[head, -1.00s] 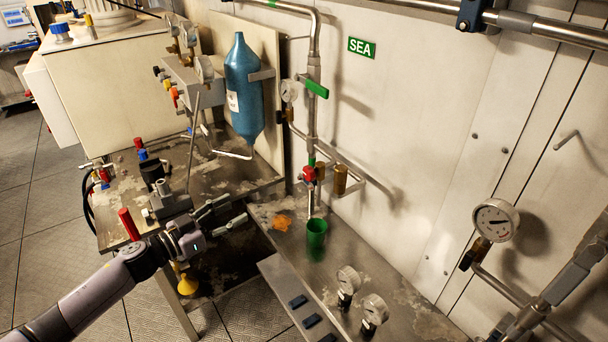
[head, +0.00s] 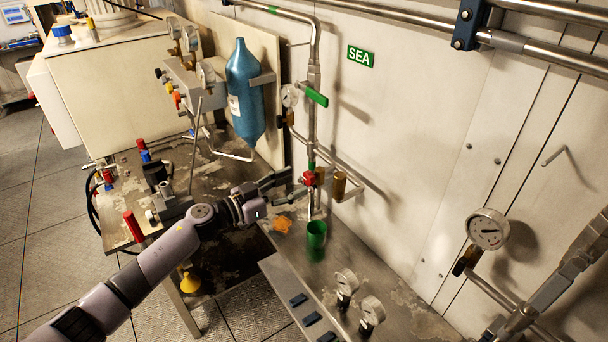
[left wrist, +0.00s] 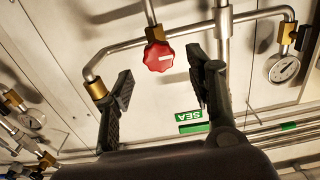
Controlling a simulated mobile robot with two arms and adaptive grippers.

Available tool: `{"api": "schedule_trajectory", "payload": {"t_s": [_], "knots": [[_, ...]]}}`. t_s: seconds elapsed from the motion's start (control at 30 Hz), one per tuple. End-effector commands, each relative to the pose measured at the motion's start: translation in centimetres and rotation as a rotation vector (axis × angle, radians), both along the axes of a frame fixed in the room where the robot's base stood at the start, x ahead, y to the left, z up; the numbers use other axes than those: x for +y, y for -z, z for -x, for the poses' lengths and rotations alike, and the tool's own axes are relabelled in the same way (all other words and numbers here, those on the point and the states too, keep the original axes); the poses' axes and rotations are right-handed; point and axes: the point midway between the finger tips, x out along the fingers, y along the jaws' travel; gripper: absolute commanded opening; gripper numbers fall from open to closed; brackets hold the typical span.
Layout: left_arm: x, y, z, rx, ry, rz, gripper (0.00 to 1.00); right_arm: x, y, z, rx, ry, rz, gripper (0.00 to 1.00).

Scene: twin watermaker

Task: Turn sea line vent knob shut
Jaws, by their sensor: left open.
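The red vent knob (head: 309,178) sits on the vertical sea line pipe, below the green lever handle and above the green cup. In the left wrist view the red knob (left wrist: 158,57) shows face-on with a pale mark, beyond the fingertips and between them. My left gripper (head: 287,186) is open and empty, just left of the knob in the head view. Its two dark fingers (left wrist: 162,88) stand apart in the left wrist view, with no visible contact with the knob. My right gripper is not recognisable in either view.
A green lever handle (head: 317,97) and a gauge (head: 290,95) are above the knob. A brass fitting (head: 339,185) is close on its right. A green cup (head: 316,235) stands below on the bench. A blue cylinder (head: 244,90) is up left.

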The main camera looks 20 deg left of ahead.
Motion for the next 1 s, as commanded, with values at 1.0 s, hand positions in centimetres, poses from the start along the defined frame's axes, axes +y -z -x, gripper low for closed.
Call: {"api": "schedule_trajectory", "payload": {"t_s": [1.0], "knots": [[-2.6, 0.1, -3.2, 0.001, 0.0, -0.001, 0.26, 0.0, -0.7, 0.1, 0.001, 0.0, 0.0, 0.4]]}}
